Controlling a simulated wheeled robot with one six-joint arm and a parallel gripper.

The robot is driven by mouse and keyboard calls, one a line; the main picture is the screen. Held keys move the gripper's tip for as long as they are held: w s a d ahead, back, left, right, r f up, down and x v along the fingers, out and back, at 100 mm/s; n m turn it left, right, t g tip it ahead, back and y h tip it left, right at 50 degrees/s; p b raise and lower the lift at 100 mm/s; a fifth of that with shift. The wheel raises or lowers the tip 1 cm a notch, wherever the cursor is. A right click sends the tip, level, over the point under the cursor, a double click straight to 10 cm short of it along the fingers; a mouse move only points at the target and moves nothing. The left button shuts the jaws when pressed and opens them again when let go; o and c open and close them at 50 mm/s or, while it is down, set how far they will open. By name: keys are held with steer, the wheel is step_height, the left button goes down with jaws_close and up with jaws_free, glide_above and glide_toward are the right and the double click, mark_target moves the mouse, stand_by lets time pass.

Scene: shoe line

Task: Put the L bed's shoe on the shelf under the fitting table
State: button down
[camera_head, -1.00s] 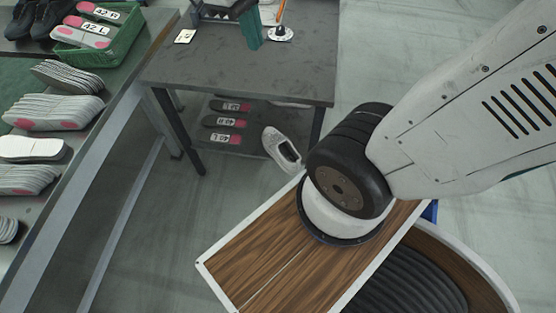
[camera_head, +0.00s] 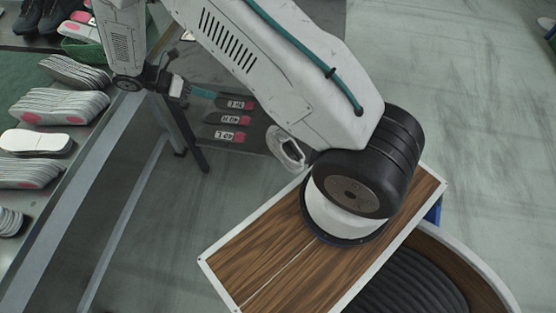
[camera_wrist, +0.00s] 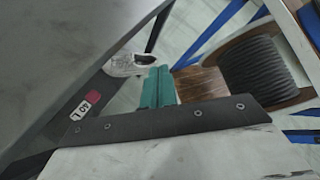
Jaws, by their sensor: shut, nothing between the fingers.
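A white shoe (camera_head: 287,149) sits low at the right end of the shelf under the fitting table, partly hidden by my arm. The wrist view shows it (camera_wrist: 128,65) just beyond and left of my fingers. I cannot tell whether all of its sole rests on the shelf. The shelf (camera_head: 255,141) also bears dark insoles with white labels and pink ends (camera_head: 228,119). My gripper (camera_head: 207,93), with teal fingers, is shut and empty, left of the insoles in the head view. The fingers also show in the wrist view (camera_wrist: 158,87). My arm hides most of the tabletop.
A table leg (camera_head: 190,137) stands near my gripper. The tabletop (camera_wrist: 65,50) fills the left of the wrist view. At left, a long bench bears stacks of insoles (camera_head: 62,107), a green basket (camera_head: 82,50) and dark shoes (camera_head: 45,14). The floor at right (camera_head: 475,110) is clear.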

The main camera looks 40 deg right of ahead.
mark_target(277, 145)
steer(key=s+f+n+t+h, duration=0.1)
steer(key=s+f+n+h, duration=0.2)
steer(key=f, duration=0.8)
steer(key=s+d+f+n+h, duration=0.15)
steer(key=f+n, duration=0.35)
steer(key=f, duration=0.5)
steer(key=s+a+f+n+t+h, duration=0.1)
steer(key=s+f+n+h, duration=0.15)
steer(key=f, duration=0.85)
steer(key=s+d+f+n+t+h, duration=0.15)
steer(key=s+d+f+n, duration=0.25)
steer(key=s+f+n, duration=0.4)
steer(key=d, duration=0.3)
steer(key=d+m, duration=0.1)
steer(key=d, duration=0.2)
steer(key=d+f+m, duration=0.1)
steer(key=d, duration=0.2)
steer(key=shift+s+d+m+t+y, duration=0.25)
steer(key=shift+d+t, duration=0.1)
steer(key=shift+d, duration=0.05)
steer(key=shift+w+d, duration=1.25)
steer(key=shift+d, duration=0.05)
steer(key=w+d, duration=0.1)
steer(key=d, duration=0.1)
steer(key=w+d, duration=0.4)
steer(key=d, duration=0.1)
steer(key=shift+w+d, duration=0.1)
steer(key=shift+w, duration=0.25)
